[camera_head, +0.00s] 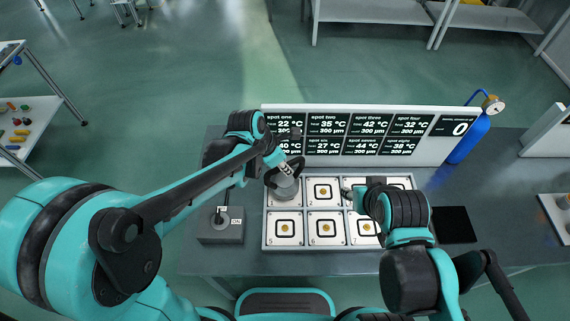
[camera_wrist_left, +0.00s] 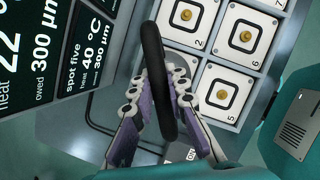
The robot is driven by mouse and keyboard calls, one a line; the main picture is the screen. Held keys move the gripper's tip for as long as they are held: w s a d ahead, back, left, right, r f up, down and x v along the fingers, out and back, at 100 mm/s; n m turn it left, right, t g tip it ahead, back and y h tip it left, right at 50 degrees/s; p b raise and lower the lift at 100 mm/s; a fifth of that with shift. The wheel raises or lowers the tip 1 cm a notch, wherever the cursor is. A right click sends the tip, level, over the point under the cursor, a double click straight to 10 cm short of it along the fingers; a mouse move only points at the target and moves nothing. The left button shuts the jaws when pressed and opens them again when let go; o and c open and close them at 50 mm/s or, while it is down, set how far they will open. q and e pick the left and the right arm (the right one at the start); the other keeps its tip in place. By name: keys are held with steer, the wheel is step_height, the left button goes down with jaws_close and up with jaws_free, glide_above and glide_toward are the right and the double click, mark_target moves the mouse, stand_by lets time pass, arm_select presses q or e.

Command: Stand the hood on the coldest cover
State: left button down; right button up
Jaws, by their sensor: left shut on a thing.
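The hood (camera_head: 285,190) is a grey round piece over the top-left cell of the panel; the cover there is hidden. My left gripper (camera_head: 287,168) is shut on its black handle (camera_wrist_left: 155,70), which shows as a dark ring between the fingers (camera_wrist_left: 160,105) in the left wrist view. I cannot tell whether the hood touches the panel. The board (camera_head: 345,135) reads 22 °C for spot one, its lowest value. White covers with brass centres show, such as cover two (camera_head: 323,191) and cover five (camera_head: 285,228).
A grey box with a lever (camera_head: 220,228) stands left of the panel. A blue cylinder with a gauge (camera_head: 470,138) stands at the board's right end. A black square (camera_head: 454,224) lies right of the panel. The table (camera_head: 490,180) is clear around it.

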arm_select(q)
steer(key=shift+f+b, duration=0.3)
steer(key=shift+f, duration=0.4)
steer(key=shift+s+f+b, duration=0.1)
steer(key=shift+f+b, duration=0.55)
steer(key=shift+f, duration=0.1)
steer(key=c, duration=1.4)
jaws_free()
steer(key=v, duration=1.2)
steer(key=s+a+f+m+t+y, duration=0.1)
steer(key=s+a+m, duration=0.2)
steer(key=m, duration=0.5)
steer(key=s+a+m+t+y, duration=0.1)
steer(key=s+a+m+t, duration=0.1)
steer(key=s+a+m, duration=0.2)
steer(key=s+a+f+m+t+y, duration=0.1)
steer(key=s+a+m+t, duration=0.1)
steer(key=a+m, duration=0.5)
steer(key=shift+s+f+m+y, duration=0.15)
steer(key=shift+s+m, duration=0.1)
steer(key=shift+m, duration=0.6)
steer(key=shift+s+f+m+y, duration=0.1)
steer(key=shift+s+m, duration=0.1)
steer(key=shift+m, duration=0.6)
steer(key=shift+s+f+m+y, duration=0.15)
steer(key=shift+s+m, duration=0.1)
steer(key=shift+m, duration=0.6)
